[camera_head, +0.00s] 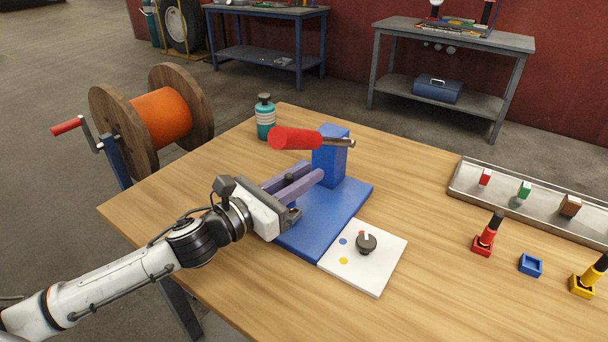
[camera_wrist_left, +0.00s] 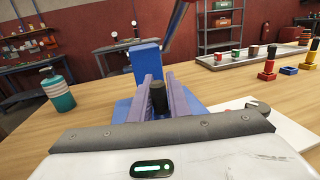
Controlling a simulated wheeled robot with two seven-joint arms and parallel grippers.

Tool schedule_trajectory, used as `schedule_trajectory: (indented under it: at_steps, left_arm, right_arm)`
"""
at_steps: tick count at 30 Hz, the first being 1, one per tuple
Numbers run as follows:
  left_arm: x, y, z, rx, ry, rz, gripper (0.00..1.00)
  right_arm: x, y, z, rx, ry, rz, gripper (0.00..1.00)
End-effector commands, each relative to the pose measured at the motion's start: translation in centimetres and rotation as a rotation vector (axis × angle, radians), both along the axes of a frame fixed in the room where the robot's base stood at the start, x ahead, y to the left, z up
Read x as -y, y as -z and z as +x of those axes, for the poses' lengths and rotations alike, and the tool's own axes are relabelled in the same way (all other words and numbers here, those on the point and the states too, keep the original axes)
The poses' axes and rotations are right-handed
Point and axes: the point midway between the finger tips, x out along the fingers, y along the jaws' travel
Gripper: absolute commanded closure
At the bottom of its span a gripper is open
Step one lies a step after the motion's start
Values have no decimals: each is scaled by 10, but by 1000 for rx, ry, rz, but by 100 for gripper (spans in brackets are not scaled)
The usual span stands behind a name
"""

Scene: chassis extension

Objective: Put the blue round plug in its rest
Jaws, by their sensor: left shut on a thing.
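My left gripper (camera_head: 294,182) reaches in over the blue base plate (camera_head: 348,205), its two long lavender fingers on either side of a black upright handle, which I take for the blue round plug (camera_head: 290,180). The handle also shows between the fingers in the left wrist view (camera_wrist_left: 158,98). The plug's lower part is hidden by the fingers, so I cannot tell whether it is seated or lifted. The blue square rest (camera_head: 530,265) is empty on the table at the right, between a red rest (camera_head: 482,247) and a yellow rest (camera_head: 582,287), each holding a black-topped plug. My right gripper is not in view.
A blue post (camera_head: 329,160) with a red-handled lever (camera_head: 297,138) stands just beyond the fingers. A white panel with a dark knob (camera_head: 366,243) lies right of the base. A metal tray (camera_head: 544,207) lies behind the rests. A teal bottle (camera_head: 265,119) stands at the far left.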

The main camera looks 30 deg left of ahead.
Motion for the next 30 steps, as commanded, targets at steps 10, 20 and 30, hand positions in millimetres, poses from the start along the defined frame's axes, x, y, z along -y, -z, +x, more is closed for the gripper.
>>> schedule_trajectory:
  at_steps: [10, 20, 30]
  left_arm:
    - [0, 0, 0, 1, 0, 0, 100]
    - [0, 6, 0, 0, 0, 0, 100]
    - [0, 8, 0, 0, 0, 0, 62]
  right_arm:
    - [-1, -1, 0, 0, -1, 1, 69]
    - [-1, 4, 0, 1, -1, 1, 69]
    - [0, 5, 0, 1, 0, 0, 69]
